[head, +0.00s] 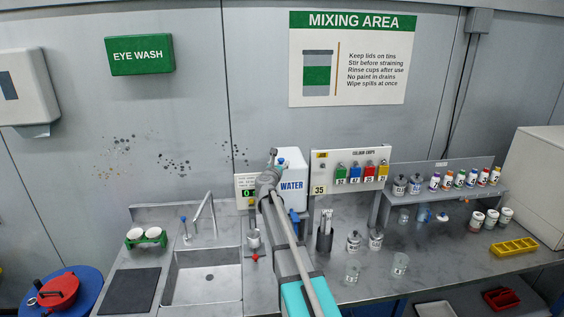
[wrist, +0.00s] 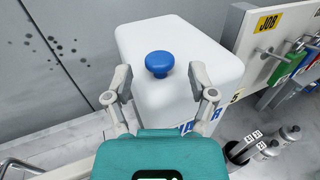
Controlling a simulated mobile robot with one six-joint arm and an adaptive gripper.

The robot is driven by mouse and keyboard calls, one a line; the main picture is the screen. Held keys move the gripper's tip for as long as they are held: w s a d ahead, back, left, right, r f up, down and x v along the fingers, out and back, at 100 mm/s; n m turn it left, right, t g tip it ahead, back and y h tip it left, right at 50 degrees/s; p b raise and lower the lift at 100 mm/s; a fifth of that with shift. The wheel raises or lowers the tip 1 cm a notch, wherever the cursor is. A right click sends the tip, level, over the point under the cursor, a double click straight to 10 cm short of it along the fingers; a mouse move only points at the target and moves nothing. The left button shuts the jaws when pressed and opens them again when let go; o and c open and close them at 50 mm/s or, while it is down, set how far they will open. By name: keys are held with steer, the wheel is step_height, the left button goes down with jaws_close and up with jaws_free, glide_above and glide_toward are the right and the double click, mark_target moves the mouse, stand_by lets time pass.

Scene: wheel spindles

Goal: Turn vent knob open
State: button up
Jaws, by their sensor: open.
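The vent knob (wrist: 160,63) is a blue mushroom-shaped cap on top of the white water container (wrist: 180,95). In the head view the container (head: 293,184) is labelled WATER, and the blue knob (head: 281,161) shows beside my gripper. My gripper (wrist: 161,72) is open and empty in the wrist view. Its fingertips stand to the left and right of the knob with a gap on each side. I cannot tell whether the fingertips are level with it. In the head view my gripper (head: 272,165) and arm partly hide the container.
A colour-chips board (head: 349,171) stands just right of the container. A sink (head: 205,277) with a tap lies to the left. Several cups and tins stand on the bench to the right, below a bottle shelf (head: 445,178). The grey wall is close behind.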

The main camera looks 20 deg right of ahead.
steer(key=shift+x, duration=1.1)
jaws_close()
steer(key=shift+s+d, duration=0.1)
steer(key=shift+d, duration=0.25)
steer(key=shift+a, duration=0.25)
